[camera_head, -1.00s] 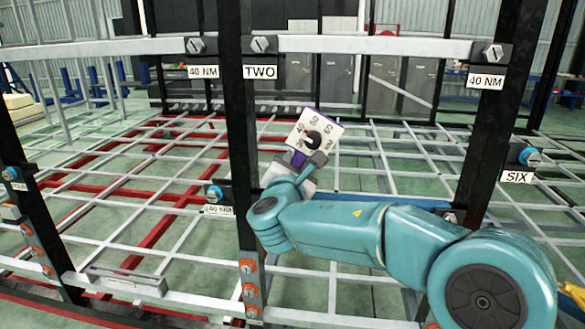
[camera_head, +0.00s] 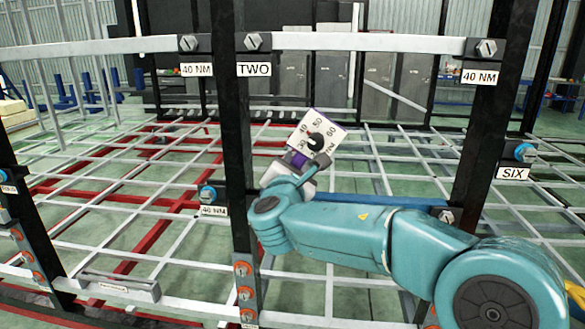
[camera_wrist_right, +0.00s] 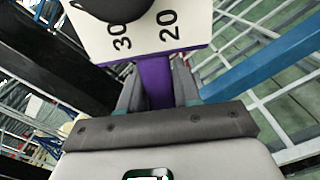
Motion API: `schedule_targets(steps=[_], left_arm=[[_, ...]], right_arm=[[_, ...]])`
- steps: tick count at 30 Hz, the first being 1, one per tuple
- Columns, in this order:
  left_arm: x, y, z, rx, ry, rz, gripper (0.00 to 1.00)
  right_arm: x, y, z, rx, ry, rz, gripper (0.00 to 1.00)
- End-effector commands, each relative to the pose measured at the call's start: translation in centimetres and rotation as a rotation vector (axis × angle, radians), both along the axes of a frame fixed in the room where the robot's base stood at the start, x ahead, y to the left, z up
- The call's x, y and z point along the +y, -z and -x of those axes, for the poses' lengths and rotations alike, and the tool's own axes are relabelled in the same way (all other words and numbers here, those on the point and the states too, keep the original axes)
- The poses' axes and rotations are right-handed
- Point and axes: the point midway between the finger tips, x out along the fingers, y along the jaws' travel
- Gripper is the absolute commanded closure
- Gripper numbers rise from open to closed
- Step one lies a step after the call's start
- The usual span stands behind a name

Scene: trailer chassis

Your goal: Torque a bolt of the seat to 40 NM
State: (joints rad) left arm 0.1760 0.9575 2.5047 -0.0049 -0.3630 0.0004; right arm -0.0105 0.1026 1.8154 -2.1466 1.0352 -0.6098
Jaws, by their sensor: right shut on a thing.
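My right gripper (camera_head: 304,170) is shut on the purple handle of a torque tool (camera_head: 318,138). The tool has a white square dial plate with numbers and a black knob. In the right wrist view the purple handle (camera_wrist_right: 154,80) sits between the two grey fingers, with "30" and "20" readable on the plate (camera_wrist_right: 190,25). The tool is tilted and held in open space right of the dark post, apart from any bolt in the head view. Bolts show on the frame: upper left (camera_head: 188,43), upper middle (camera_head: 253,41), upper right (camera_head: 486,48). My left gripper is out of view.
A dark upright post (camera_head: 233,130) stands just left of my right gripper. Another dark post (camera_head: 480,130) is at the right. "40 NM" labels (camera_head: 197,70), "TWO" (camera_head: 254,70) and "SIX" (camera_head: 513,173) mark the bolts. A blue bar (camera_head: 375,200) runs behind my arm.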

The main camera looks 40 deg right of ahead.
Motion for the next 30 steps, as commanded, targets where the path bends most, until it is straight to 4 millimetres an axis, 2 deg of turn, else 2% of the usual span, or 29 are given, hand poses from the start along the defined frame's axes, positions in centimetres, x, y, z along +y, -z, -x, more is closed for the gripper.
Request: schedule_targets(steps=[24,30], left_arm=[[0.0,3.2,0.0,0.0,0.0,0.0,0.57],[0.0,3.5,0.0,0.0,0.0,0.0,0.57]], right_arm=[[-0.9,0.9,1.1,-0.088,0.001,-0.068,1.0],[-1.0,0.9,1.2,-0.1,0.001,-0.079,1.0]])
